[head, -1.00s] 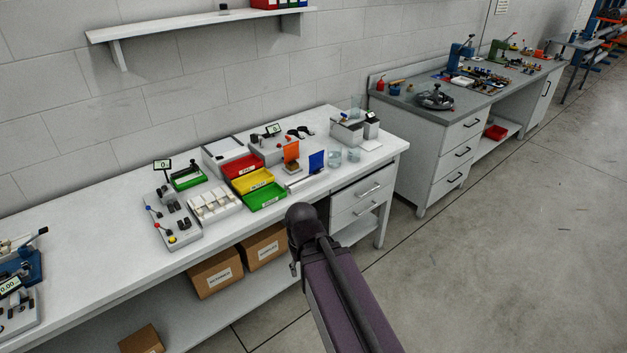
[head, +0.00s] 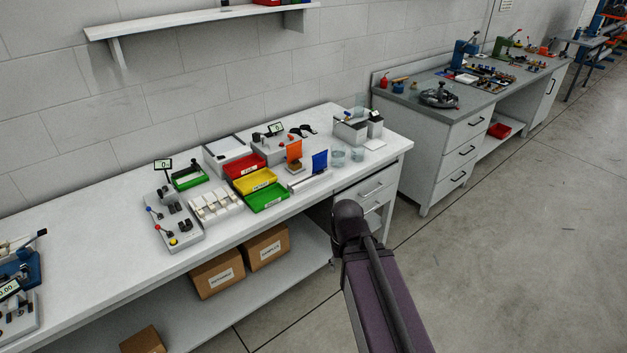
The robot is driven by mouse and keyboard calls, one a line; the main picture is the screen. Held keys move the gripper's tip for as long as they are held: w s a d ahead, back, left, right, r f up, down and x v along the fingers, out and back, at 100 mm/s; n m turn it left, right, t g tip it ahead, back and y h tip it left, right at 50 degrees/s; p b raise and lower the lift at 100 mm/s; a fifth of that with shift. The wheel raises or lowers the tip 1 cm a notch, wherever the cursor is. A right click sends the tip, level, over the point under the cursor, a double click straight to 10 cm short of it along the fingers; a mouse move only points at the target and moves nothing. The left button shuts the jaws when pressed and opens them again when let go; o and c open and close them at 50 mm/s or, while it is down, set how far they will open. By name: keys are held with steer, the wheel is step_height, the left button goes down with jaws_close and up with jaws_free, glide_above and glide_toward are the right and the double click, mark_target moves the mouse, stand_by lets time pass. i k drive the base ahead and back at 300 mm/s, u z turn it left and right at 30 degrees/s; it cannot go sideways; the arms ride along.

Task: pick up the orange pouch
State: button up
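The orange pouch (head: 294,151) appears to be an upright flat orange piece on the white bench, standing in a small holder. A similar upright blue piece (head: 319,161) stands just to its right. My arm reaches up from the lower right, in front of the bench, and its dark rounded joint is apart from the pouch. The fingers of my gripper do not show; the arm hides whatever is beyond the joint.
Red (head: 244,165), yellow (head: 253,181) and green (head: 268,197) bins sit left of the orange piece. Clear beakers (head: 337,158) stand to its right. The white bench (head: 95,225) has bare top at left. Open floor lies at right.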

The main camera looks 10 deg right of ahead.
mark_target(294, 150)
steer(key=u, duration=0.05)
steer(key=i, duration=1)
steer(key=z, duration=0.05)
